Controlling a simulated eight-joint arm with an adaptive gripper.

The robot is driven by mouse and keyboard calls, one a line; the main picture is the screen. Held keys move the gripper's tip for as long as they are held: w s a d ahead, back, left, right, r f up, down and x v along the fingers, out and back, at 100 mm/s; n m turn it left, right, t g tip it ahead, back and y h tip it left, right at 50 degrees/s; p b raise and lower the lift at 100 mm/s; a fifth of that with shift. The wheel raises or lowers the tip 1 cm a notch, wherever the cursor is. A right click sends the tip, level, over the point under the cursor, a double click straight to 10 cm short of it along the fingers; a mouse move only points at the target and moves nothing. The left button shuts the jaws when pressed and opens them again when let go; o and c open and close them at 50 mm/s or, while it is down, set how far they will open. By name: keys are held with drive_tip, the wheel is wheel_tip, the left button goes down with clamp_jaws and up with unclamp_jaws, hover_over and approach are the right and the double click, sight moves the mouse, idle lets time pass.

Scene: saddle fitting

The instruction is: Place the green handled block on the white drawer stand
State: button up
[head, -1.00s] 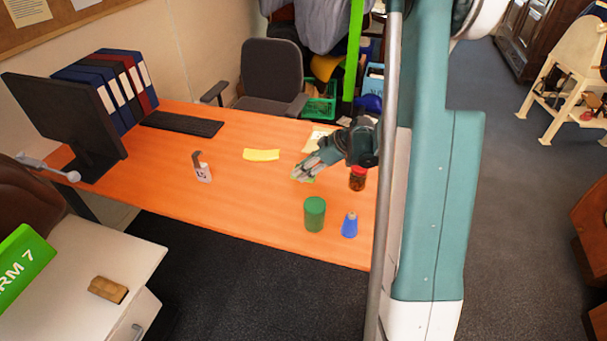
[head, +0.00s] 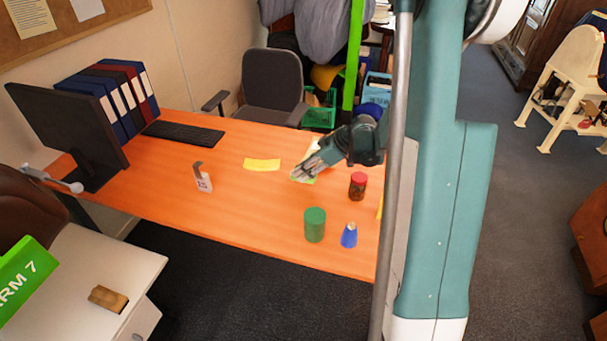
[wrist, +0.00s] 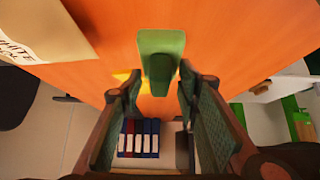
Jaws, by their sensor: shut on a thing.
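The green handled block (wrist: 160,42) is between my fingertips in the wrist view, its raised handle (wrist: 160,72) facing my gripper (wrist: 160,76). My gripper is shut on it. In the head view my gripper (head: 304,171) is over the far right part of the orange desk, and only a green sliver of the block shows beneath it. I cannot tell whether the block touches the desk. The white drawer stand (head: 75,262) is at the lower left, well away from my gripper, with a brown wooden block (head: 108,298) on its top.
A yellow strip (head: 262,164) lies left of my gripper. Monitor (head: 70,130) and binders (head: 125,95) stand at the left.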

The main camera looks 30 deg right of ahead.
wheel_tip(320, 180, up, 5)
drive_tip(key=shift+f+p, duration=0.1)
drive_tip(key=shift+p, duration=0.4)
drive_tip(key=shift+r, duration=0.25)
idle(0.6)
